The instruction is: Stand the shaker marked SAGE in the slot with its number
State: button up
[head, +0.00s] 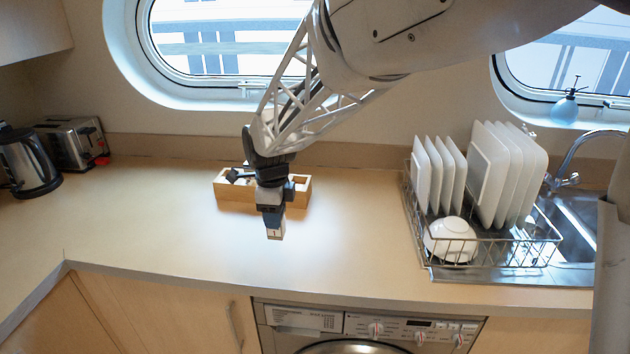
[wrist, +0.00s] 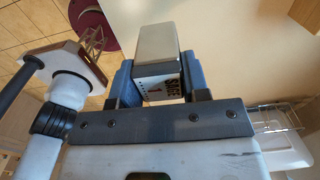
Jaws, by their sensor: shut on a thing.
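My gripper (head: 271,212) is shut on a box-shaped shaker (head: 275,234) and holds it above the counter, in front of the wooden rack. In the wrist view the shaker (wrist: 163,50) sits between the two blue-grey fingers. Its white label reads SAGE and carries a red mark that looks like a 1; the head view also seems to show a 1. The wooden slotted rack (head: 235,193) stands on the counter behind my gripper, with dark items in its left part. My gripper hides its middle, and I cannot read any slot numbers.
A wire dish rack (head: 487,250) with white plates (head: 500,170) and a bowl (head: 450,239) stands at the right beside the sink (head: 580,215). A kettle (head: 30,165) and toaster (head: 75,145) stand at the far left. The counter (head: 150,225) between is clear.

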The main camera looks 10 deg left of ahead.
jog(key=w+a+r, duration=0.1)
jog(key=w+a, duration=1)
jog(key=w, duration=0.3)
jog(key=w+a+r, duration=0.2)
jog(key=w+a, duration=1)
jog(key=w, duration=0.3)
jog(key=shift+w+r+m, duration=0.25)
jog(key=shift+w+m, duration=0.05)
jog(key=shift+f, duration=0.2)
jog(key=shift+f, duration=1.7)
jog(key=shift+f, duration=1.3)
dwell(1.6)
